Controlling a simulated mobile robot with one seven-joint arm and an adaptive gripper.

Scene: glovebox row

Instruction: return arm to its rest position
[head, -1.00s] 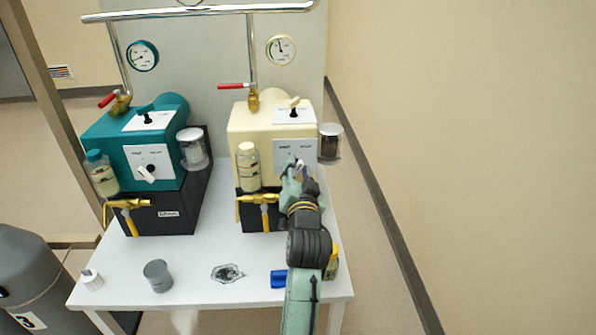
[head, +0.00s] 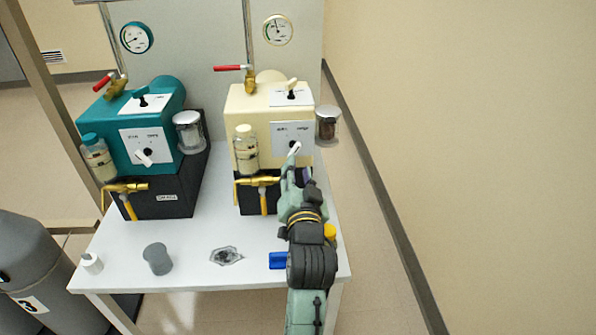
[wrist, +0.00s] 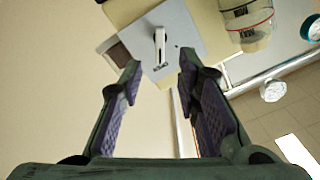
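My gripper (wrist: 157,85) is open and empty in the wrist view, its two purple-padded fingers apart. The white knob (wrist: 160,48) on the cream unit's front plate shows beyond the fingertips, with a gap between. In the head view my gripper (head: 298,165) is in front of the cream unit (head: 250,120), just below its front knob (head: 294,148). My arm reaches up from the bottom of the picture, over the right side of the table. The fingertips are small and partly hidden by the arm in the head view.
A grey drum (head: 45,270) stands left. Floor to the right is clear.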

